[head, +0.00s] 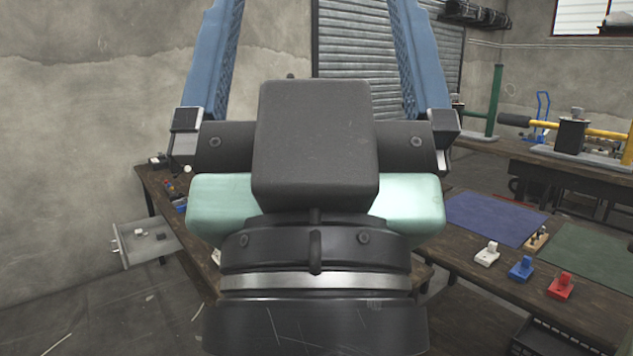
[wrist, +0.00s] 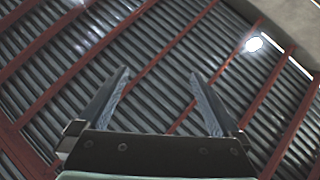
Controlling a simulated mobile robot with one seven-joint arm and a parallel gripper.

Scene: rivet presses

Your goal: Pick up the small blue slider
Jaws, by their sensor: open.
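The small blue slider (head: 521,268) sits on the wooden workbench at the right of the head view, between a white one (head: 487,254) and a red one (head: 560,286) of similar shape. My gripper (wrist: 160,73) is open and empty, with its two blue fingers spread apart. In the head view, my gripper (head: 315,8) fills the middle, its fingers pointing up and leaving the top of the picture. It is well away from the slider. The wrist view shows only the ceiling behind the fingers, so the slider is not in it.
The right workbench (head: 465,262) also carries a blue mat (head: 490,217), a green mat (head: 595,258) and a small wooden block with pegs (head: 537,239). A press with a yellow bar (head: 572,135) stands on a bench behind. An open drawer (head: 150,243) juts out at left. My arm hides the centre.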

